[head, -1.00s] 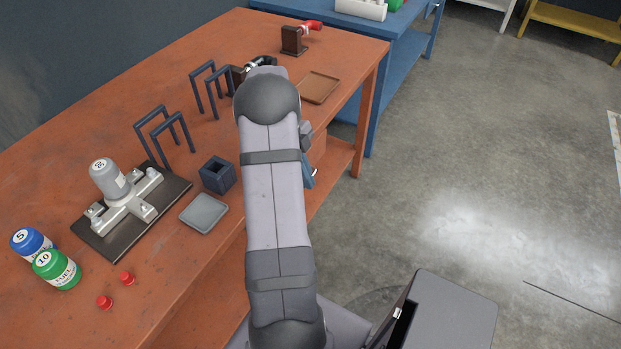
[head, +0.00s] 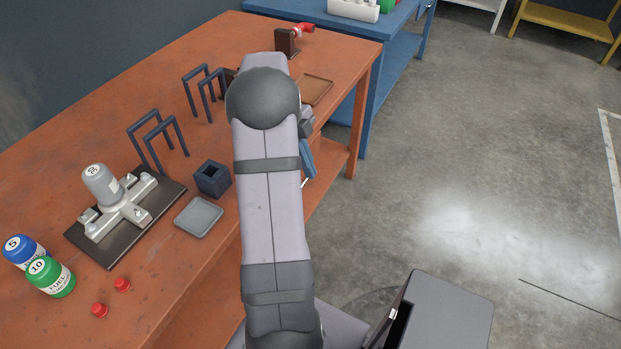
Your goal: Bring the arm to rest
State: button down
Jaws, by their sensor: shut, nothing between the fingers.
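My arm (head: 268,200) rises from the bottom middle of the head view, with its rounded elbow (head: 262,98) over the orange workbench (head: 195,95). Part of my arm, grey with a blue piece, shows just right of the upper link, beside the bench's front edge. My gripper is hidden behind the arm, so I cannot see its fingers. No held object shows.
Left on the bench are a grey bottle (head: 102,184) on a metal fixture, blue (head: 25,252) and green (head: 50,277) fuel cans, red caps (head: 122,284), dark frames (head: 158,140), a square holder (head: 212,179) and a grey tray (head: 198,217). A brown tray (head: 316,89) lies beyond. The floor at right is open.

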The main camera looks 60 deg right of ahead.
jog(key=shift+v, duration=2.15)
